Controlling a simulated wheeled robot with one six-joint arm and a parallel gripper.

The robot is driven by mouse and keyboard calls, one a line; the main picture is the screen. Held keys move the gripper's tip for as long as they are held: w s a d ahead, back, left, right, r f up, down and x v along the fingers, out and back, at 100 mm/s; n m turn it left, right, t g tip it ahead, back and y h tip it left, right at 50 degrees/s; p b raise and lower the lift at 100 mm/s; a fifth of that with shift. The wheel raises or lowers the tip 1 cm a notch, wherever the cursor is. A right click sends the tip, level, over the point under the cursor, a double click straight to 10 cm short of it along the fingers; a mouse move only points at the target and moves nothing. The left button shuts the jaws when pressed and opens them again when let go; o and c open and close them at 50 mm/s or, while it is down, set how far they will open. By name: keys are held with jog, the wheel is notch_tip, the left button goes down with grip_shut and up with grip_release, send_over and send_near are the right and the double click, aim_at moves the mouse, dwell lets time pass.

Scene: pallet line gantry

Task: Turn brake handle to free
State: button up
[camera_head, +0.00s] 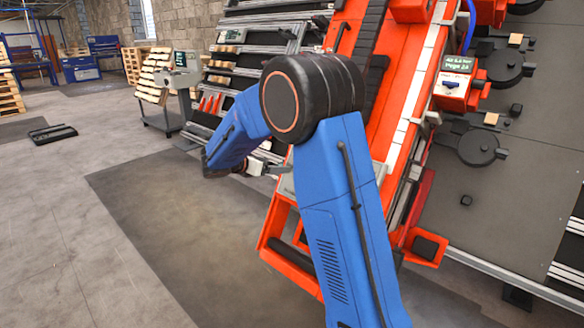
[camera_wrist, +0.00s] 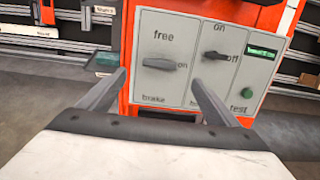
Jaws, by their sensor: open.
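The brake handle (camera_wrist: 160,64) is a dark grey lever on a light grey control panel (camera_wrist: 150,22) in the wrist view. It lies roughly level, between the word "free" above and "brake" below. My gripper (camera_wrist: 157,78) is open, with one finger to each side of the handle in the picture. Nothing is held, and I cannot tell whether the fingers reach the panel's depth. In the head view my gripper (camera_head: 266,168) is at the orange machine's side, partly behind my blue arm, which hides the handle.
A second dark switch (camera_wrist: 213,56) marked on and off sits right of the handle. A green test button (camera_wrist: 246,94) and a small green display (camera_wrist: 262,52) are further right. The orange machine frame (camera_head: 285,262) stands close. Open floor (camera_head: 60,210) lies to the left.

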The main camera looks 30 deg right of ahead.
jog(key=x, duration=1.2)
jog(key=shift+a, duration=0.1)
jog(key=c, duration=1.1)
